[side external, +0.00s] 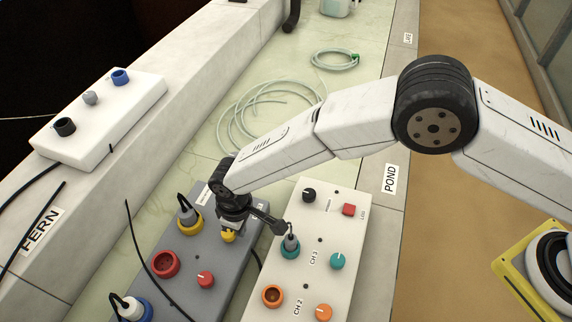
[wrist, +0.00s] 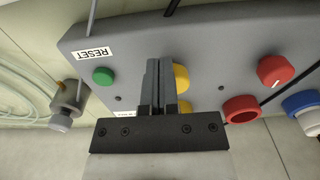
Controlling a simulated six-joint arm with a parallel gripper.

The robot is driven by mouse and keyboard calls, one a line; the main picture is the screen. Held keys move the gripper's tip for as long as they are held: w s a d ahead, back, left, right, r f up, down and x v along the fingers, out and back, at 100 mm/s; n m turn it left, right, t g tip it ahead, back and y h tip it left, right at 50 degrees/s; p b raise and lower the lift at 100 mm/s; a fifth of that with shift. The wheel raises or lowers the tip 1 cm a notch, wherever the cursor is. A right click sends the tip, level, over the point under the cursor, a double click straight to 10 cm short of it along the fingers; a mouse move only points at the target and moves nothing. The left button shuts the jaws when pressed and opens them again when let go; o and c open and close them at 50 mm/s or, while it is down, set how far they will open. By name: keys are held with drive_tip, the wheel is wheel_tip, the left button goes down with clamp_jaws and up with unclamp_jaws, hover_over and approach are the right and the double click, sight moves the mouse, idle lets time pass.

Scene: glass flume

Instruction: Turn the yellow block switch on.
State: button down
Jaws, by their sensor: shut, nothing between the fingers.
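A yellow knob-like piece, which I take for the yellow block switch (side external: 228,237), sits on the grey control box (side external: 222,281). In the wrist view, the yellow piece (wrist: 182,77) shows just right of the fingers, partly hidden by them. Its pointer and setting cannot be made out. My gripper (side external: 231,226) is over this piece in the side view. In the wrist view, my gripper (wrist: 158,64) is shut and empty, its fingers close beside the yellow piece. I cannot tell whether they touch it.
A yellow socket (side external: 190,221) with a grey plug stands near my gripper. A red socket (side external: 165,264) and red knob (side external: 205,279) are alongside. A cream box (side external: 321,271) with knobs is to the right. A green button (wrist: 103,75) shows in the wrist view.

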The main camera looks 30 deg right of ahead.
drive_tip(key=shift+a, duration=0.3)
idle(0.7)
drive_tip(key=shift+s+a, duration=0.35)
drive_tip(key=shift+s, duration=0.05)
idle(0.3)
drive_tip(key=shift+s+a, duration=0.25)
drive_tip(key=shift+a, duration=0.15)
idle(0.6)
drive_tip(key=shift+s, duration=0.1)
drive_tip(key=shift+s+d, duration=0.15)
drive_tip(key=shift+s, duration=0.1)
drive_tip(key=shift+r, duration=0.1)
wheel_tip(320, 180, up, 6)
drive_tip(key=shift+f, duration=0.1)
idle(0.9)
